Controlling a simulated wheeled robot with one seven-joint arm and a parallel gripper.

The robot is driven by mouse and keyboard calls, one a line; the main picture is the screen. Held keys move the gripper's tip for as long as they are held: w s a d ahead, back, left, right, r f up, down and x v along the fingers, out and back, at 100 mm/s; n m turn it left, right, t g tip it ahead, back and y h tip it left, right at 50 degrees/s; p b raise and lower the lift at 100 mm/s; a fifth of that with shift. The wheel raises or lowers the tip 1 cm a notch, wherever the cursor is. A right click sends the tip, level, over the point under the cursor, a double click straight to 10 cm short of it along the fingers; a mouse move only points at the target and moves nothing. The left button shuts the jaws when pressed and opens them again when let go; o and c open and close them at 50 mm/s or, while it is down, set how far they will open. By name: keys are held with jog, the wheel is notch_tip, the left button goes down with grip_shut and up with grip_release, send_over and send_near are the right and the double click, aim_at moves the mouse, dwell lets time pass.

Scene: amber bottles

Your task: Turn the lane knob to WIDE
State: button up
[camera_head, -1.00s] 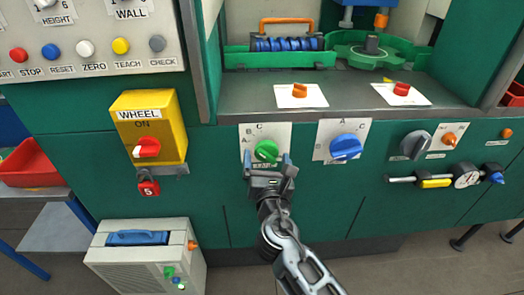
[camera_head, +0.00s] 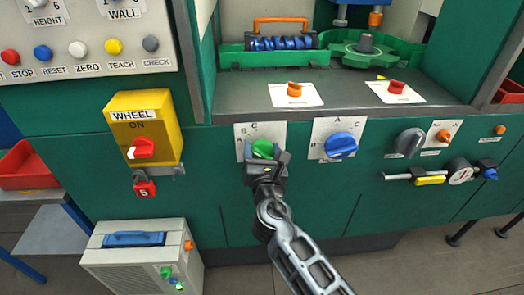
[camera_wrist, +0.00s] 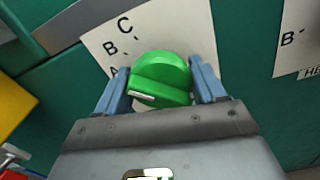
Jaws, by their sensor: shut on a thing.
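My gripper (camera_head: 263,157) is shut on a green knob (camera_head: 262,148) on a white plate (camera_head: 279,133) on the green cabinet front. In the wrist view, the blue fingers of my gripper (camera_wrist: 160,72) lie on both sides of the green knob (camera_wrist: 162,68). A white mark shows at the lower left of the knob's raised bar. The letters A, B and C stand up and left of it. An orange knob (camera_head: 444,136) sits on a small plate at the right with a W at its upper right. I cannot read WIDE on any plate.
A blue knob (camera_head: 341,145) is just right of the green one, then a grey knob (camera_head: 409,142). A yellow WHEEL box (camera_head: 143,130) with a red padlock (camera_head: 144,188) is at the left. A ledge (camera_head: 345,95) with two plated knobs juts out above.

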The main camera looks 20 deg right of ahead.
jog(key=shift+c, duration=1.4)
